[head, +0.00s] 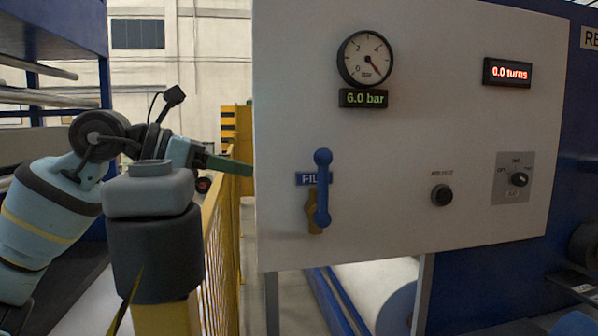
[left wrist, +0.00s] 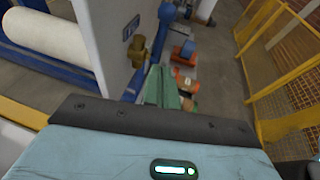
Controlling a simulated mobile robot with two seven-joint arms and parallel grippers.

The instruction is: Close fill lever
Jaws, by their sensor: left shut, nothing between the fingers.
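The fill lever (head: 322,190) is a blue handle with a round knob at its top, standing roughly upright on the white panel. Its brass valve body (head: 312,220) shows beside and behind the handle, below a partly covered blue FILL label (head: 303,179). My left gripper (head: 246,168) has green fingers and is shut and empty, left of the lever, near the panel's left edge and apart from the handle. In the left wrist view the fingers (left wrist: 162,88) point toward the panel's edge, and the brass valve (left wrist: 137,50) shows beyond them. My right gripper is not in view.
The white panel (head: 430,130) carries a gauge (head: 365,58), a 6.0 bar display (head: 363,98), a 0.0 turns display (head: 507,72), a black button (head: 442,195) and a selector knob (head: 519,179). A yellow fence (head: 222,240) stands left of it. Pale rollers lie below.

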